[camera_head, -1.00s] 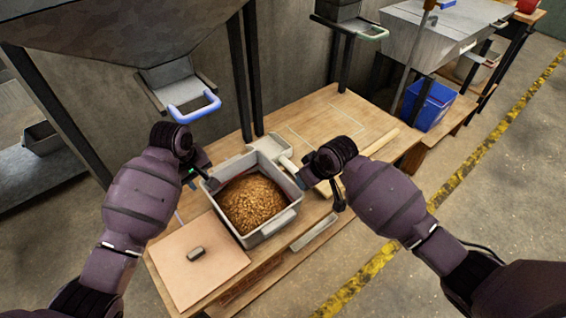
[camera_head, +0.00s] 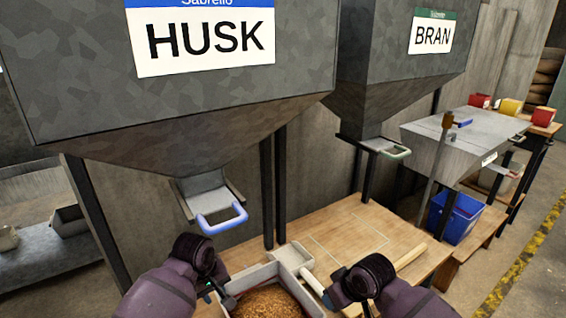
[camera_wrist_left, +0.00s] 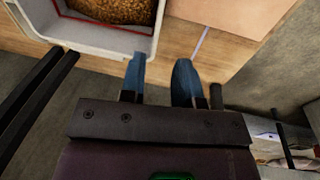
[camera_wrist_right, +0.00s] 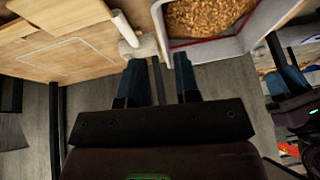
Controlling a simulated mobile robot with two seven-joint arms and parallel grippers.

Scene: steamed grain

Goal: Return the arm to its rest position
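My left gripper (camera_head: 222,292) is beside the left wall of a grey bin (camera_head: 262,274) filled with brown grain (camera_head: 268,303), low in the head view. In the left wrist view its two blue fingers (camera_wrist_left: 160,78) are apart with nothing between them, and the bin rim (camera_wrist_left: 104,38) is close by. My right arm is at the bin's right side in the head view, its gripper mostly hidden behind the wrist. In the right wrist view the right fingers (camera_wrist_right: 161,80) are apart and empty, near the bin wall (camera_wrist_right: 212,45).
A HUSK hopper (camera_head: 190,100) with a blue-handled slide (camera_head: 221,219) hangs above my left arm. A BRAN hopper (camera_head: 400,75) stands farther right. A blue bin (camera_head: 456,217) stands right.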

